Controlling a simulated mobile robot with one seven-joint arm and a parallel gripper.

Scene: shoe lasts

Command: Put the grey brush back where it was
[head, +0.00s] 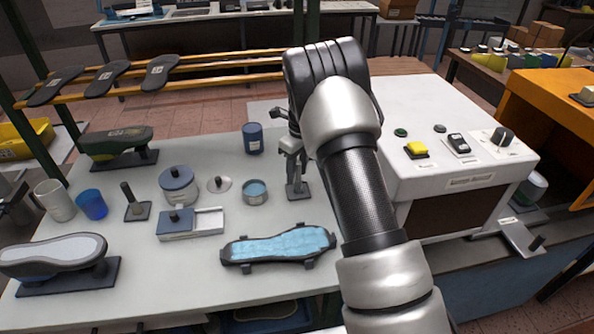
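I cannot make out a grey brush with certainty in the head view. A small dark tool (135,203) with a leaning handle on a square base stands at the left of the table; I cannot tell if it is a brush. A blue and white box (190,223) with its dark-knobbed lid slid to the left lies near the table's middle, its white inside partly showing. My arm rises from the bottom right and covers part of the table and the white machine.
A white machine (440,110) stands right.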

